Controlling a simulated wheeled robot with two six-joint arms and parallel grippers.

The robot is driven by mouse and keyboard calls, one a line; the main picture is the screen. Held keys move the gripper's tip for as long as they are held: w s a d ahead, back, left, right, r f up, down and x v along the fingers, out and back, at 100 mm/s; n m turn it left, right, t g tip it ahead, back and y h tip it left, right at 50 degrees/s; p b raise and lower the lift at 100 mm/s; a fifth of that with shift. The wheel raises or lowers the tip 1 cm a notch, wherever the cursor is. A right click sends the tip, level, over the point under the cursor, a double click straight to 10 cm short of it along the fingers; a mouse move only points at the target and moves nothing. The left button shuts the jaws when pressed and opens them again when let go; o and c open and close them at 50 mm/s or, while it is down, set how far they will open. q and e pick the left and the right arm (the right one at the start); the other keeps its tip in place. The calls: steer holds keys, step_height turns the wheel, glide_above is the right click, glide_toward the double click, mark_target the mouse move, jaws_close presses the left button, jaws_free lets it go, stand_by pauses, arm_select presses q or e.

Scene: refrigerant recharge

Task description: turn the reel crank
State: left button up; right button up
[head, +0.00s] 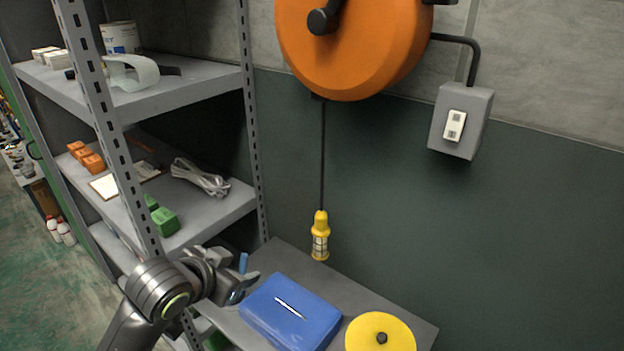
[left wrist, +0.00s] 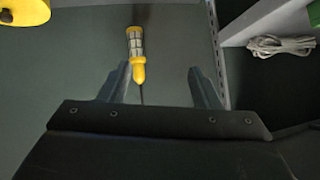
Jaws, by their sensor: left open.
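The orange reel (head: 355,50) is mounted on the wall at the top of the head view, its upper part cut off by the frame. A black knob (head: 322,21) stands out from its face; I cannot tell how much of the crank shows. A black cord hangs from the reel to a yellow caged lamp (head: 320,237). My left gripper (head: 245,280) is open and empty, well below the reel, near the shelf unit and the blue case. In the left wrist view the lamp (left wrist: 136,50) appears upside down, beyond the open fingers (left wrist: 158,80). My right gripper is out of view.
A blue case (head: 270,318) and a yellow disc (head: 365,334) are on the grey bench (head: 400,318) below. A metal shelf unit (head: 250,100) with boxes and a cable coil (head: 200,178) stands left. A grey switch box (head: 470,95) is right of the reel.

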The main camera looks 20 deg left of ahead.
mark_target(315, 23)
arm_select(q)
steer(key=w+d+r+m+t+h, duration=0.2)
steer(key=w+r+m+t, duration=0.15)
steer(key=r, duration=1.05)
steer(key=s+d+r+m+t+h, duration=0.1)
steer(key=s+d+r+m+t, duration=0.15)
steer(key=r, duration=1.05)
steer(key=s+d+r+m+t+h, duration=0.1)
steer(key=s+r+m+h, duration=0.15)
steer(key=r, duration=1.15)
steer(key=shift+n+y, duration=0.45)
steer(key=p+x, duration=0.4)
steer(key=x, duration=0.1)
steer(key=p+x, duration=0.4)
steer(key=x, duration=0.2)
steer(key=f+p+x, duration=0.1)
steer(key=p+x, duration=0.3)
steer(key=x, duration=0.2)
steer(key=shift+s+d, duration=0.1)
steer(key=shift+d, duration=0.05)
steer(key=c, duration=1)
